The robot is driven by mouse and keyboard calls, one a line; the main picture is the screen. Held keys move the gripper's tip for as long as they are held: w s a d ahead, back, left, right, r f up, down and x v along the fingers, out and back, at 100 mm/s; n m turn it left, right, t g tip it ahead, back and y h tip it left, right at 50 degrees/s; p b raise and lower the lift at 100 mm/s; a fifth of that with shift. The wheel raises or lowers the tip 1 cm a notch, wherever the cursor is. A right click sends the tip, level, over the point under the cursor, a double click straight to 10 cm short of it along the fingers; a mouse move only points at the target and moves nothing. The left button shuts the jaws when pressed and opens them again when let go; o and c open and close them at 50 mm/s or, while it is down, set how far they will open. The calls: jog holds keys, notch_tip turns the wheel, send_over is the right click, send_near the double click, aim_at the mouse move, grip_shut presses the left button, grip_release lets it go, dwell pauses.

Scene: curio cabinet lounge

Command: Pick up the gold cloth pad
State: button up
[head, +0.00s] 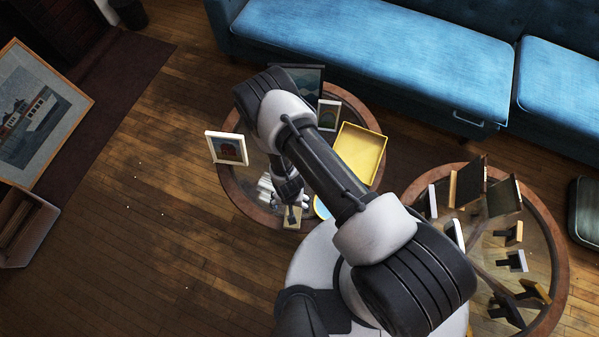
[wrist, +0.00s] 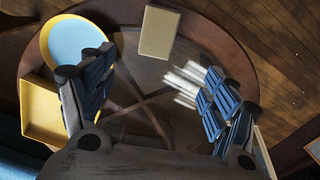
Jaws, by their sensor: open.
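A small flat gold-tan rectangle, which looks like the gold cloth pad (wrist: 159,31), lies on the round glass-topped table (wrist: 226,55) near its rim. In the head view the pad (head: 292,217) shows partly behind my gripper (head: 290,197). In the wrist view my gripper (wrist: 156,75) is open, with its blue-padded fingers wide apart and nothing between their tips. The pad lies beyond the fingertips, toward the top of the wrist picture. I cannot tell how high my gripper is above the table.
A blue plate with a yellow rim (wrist: 75,42) lies beside the left finger, near a yellow tray (head: 361,153). White pieces (wrist: 183,84) lie by the right finger. Framed pictures (head: 227,148) stand on this table. A second round table (head: 561,250) holds several frames. A blue sofa (head: 380,50) stands behind.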

notch_tip(320, 180, down, 12)
jog(key=b, duration=0.4)
jog(key=shift+s+f, duration=0.15)
jog(key=shift+f, duration=0.05)
jog(key=f+b, duration=0.1)
jog(key=f, duration=0.1)
jog(key=f+b, duration=0.2)
jog(key=f, duration=0.1)
jog(key=shift+s+d+f, duration=0.15)
jog(key=shift+s+d, duration=0.05)
jog(key=shift+c, duration=0.5)
jog(key=c, duration=1.1)
